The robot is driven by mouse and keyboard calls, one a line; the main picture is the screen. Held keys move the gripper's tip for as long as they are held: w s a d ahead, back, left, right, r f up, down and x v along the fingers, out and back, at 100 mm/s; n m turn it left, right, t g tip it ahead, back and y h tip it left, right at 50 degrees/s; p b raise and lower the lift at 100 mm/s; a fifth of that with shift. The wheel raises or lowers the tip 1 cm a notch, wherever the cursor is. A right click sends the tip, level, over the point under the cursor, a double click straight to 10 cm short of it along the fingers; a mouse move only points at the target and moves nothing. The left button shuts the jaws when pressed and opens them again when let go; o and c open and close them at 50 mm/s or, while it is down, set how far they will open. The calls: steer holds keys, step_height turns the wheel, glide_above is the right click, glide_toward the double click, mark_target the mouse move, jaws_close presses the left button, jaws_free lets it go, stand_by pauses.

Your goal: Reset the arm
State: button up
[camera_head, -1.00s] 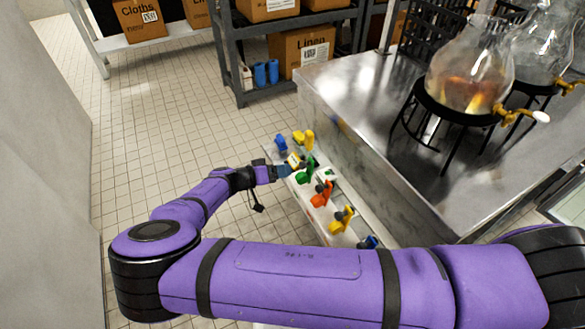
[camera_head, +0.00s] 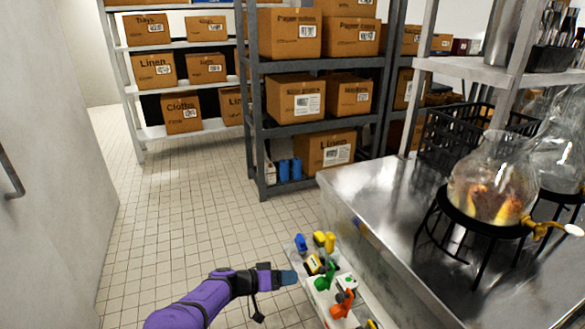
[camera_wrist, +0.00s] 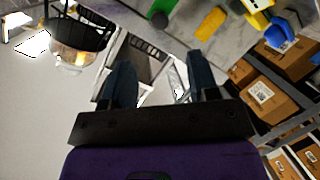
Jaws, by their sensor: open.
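My purple arm reaches up from the bottom of the head view, and my gripper (camera_head: 288,277) is beside the left edge of a white ledge (camera_head: 322,300) along the steel counter. In the wrist view my gripper (camera_wrist: 160,85) has its two dark blue fingers apart with nothing between them. Colored handled items stand on the ledge near it: a blue one (camera_head: 301,243), a yellow one (camera_head: 329,242), a green one (camera_head: 325,277) and an orange one (camera_head: 342,303). In the head view the fingers overlap closely, so the gap is clear only in the wrist view.
The steel counter (camera_head: 385,200) at right holds glass dispensers (camera_head: 493,178) on black stands and a black crate (camera_head: 450,140). Shelves with cardboard boxes (camera_head: 325,150) stand behind. The tiled floor (camera_head: 190,220) between is clear.

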steer(key=s+d+r+g+y, duration=0.15)
steer(key=d+r+y, duration=0.25)
steer(key=d+r, duration=0.5)
steer(key=s+d+r+g+y, duration=0.1)
steer(key=d+r+g+y, duration=0.3)
steer(key=r, duration=0.8)
steer(key=s+d+r+g+y, duration=0.15)
steer(key=d+r+y, duration=0.25)
steer(key=d+r, duration=0.6)
steer(key=s+d+r+n+t+y, duration=0.2)
steer(key=s+d+r, duration=0.4)
steer(key=s+r, duration=0.5)
steer(key=s+d+r+n+t, duration=0.1)
steer(key=s+d+r+t, duration=0.1)
steer(key=s, duration=0.4)
steer(key=s+d+r+n+t, duration=0.1)
steer(key=s+d+r+t, duration=0.1)
steer(key=s+r, duration=0.2)
steer(key=shift+s+t, duration=0.3)
steer(key=shift+s, duration=0.6)
